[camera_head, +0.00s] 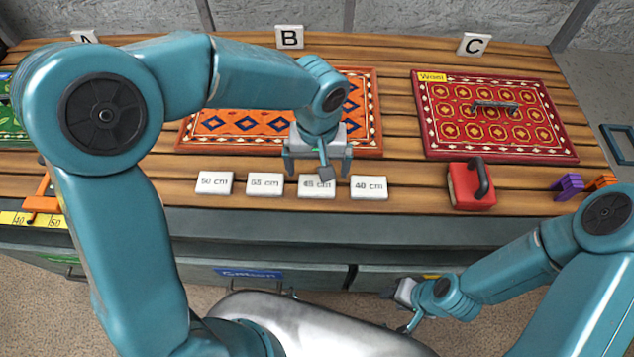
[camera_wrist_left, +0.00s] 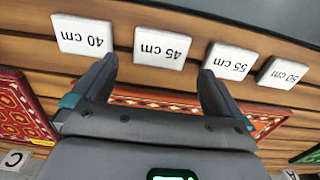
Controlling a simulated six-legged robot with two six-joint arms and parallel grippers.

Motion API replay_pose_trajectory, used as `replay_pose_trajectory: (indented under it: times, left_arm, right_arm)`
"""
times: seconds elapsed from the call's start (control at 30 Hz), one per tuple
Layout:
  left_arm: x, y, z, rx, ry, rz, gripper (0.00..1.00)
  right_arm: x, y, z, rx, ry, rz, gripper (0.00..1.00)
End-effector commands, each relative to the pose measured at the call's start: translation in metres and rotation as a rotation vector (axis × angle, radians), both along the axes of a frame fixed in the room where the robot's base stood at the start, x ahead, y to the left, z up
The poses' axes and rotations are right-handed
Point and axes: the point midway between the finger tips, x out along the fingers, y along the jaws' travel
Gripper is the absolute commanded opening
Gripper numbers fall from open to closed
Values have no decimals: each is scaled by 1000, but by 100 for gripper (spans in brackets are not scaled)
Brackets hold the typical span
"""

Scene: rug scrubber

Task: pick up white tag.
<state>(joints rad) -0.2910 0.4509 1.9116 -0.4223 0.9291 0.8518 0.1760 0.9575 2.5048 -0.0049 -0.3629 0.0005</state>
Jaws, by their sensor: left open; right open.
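Several white tags lie in a row near the front edge of the wooden table: 50 cm (camera_head: 214,183), 55 cm (camera_head: 264,184), 45 cm (camera_head: 317,190) and 40 cm (camera_head: 369,188). My left gripper (camera_head: 318,168) is open and empty, just behind and above the 45 cm tag, partly covering it. In the left wrist view, the 45 cm tag (camera_wrist_left: 161,47) shows ahead of the gap between my open fingers (camera_wrist_left: 157,72). The 40 cm tag (camera_wrist_left: 83,36) and 55 cm tag (camera_wrist_left: 230,61) lie to either side. My right gripper (camera_head: 402,308) is open and empty, low in front of the table.
An orange rug (camera_head: 225,125) lies behind the tags. A red rug (camera_head: 545,140) labelled Wool lies to the right, with a red block with a black handle (camera_head: 470,187) in front. Purple (camera_head: 567,187) and orange pieces stand at the right edge. Bare wood surrounds the tags.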

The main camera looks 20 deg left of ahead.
Motion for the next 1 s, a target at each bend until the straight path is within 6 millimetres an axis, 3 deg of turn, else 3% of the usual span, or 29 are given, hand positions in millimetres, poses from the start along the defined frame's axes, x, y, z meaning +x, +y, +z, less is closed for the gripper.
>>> replay_pose_trajectory:
  times: [0.17,0.47,0.73,0.77,0.9,1.0]
  left_arm:
    - [1,1,-13,1,1,0,100]
    - [2,2,-57,0,2,-1,100]
    - [2,2,-61,-1,0,0,100]
    - [2,2,-61,-1,0,0,97]
    - [2,2,-61,-1,0,0,55]
    - [2,2,-61,-1,0,0,55]
  right_arm:
    - [0,0,1,0,0,0,43]
    - [0,0,8,0,0,0,43]
    - [0,0,8,0,0,0,43]
    - [0,0,8,0,0,0,43]
    - [0,0,8,0,0,0,43]
    - [0,0,8,0,0,0,43]
